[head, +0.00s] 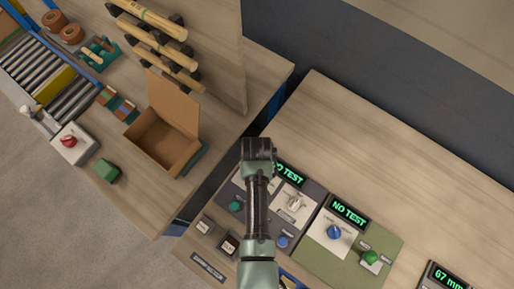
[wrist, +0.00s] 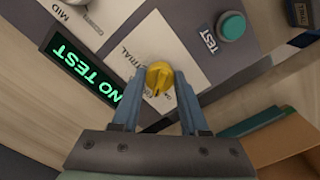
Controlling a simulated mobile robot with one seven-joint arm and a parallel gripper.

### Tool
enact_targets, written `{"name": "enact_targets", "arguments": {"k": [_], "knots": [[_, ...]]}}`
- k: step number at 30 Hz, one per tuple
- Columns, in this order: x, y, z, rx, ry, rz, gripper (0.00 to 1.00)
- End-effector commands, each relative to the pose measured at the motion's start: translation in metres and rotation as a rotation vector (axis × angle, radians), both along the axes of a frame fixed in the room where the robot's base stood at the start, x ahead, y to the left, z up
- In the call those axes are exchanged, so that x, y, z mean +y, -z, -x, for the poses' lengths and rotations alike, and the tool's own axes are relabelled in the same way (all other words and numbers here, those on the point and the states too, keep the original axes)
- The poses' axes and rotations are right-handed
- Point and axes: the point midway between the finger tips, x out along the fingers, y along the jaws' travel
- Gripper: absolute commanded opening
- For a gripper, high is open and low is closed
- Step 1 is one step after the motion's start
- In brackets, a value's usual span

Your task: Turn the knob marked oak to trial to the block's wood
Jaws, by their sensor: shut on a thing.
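In the wrist view a yellow knob (wrist: 159,74) stands on a pale plate (wrist: 165,50) with the word TRIAL beside it. My gripper (wrist: 158,88) is shut on this knob, one finger on each side. A dark pointer line shows on the knob; the small marks around it are partly covered by the fingers. A display (wrist: 85,68) beside it reads NO TEST. In the head view my arm hides the knob and my fingers. I cannot read an oak label, and cannot tell which thing is the block.
A teal button (wrist: 232,26) marked TEST is close by. In the head view a white knob (head: 295,202), a blue knob (head: 334,232) and a green button (head: 370,258) sit to the right. An open cardboard box (head: 162,139) stands at left. The bench behind the panels is clear.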

Motion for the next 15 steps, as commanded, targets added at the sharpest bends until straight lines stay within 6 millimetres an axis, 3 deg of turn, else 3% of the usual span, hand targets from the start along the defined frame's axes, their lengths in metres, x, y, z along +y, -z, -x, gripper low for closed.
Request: {"name": "enact_targets", "arguments": {"k": [15], "knots": [[0.0012, -0.0021, -0.0012, -0.002, 0.491, 0.0, 0.0]]}}
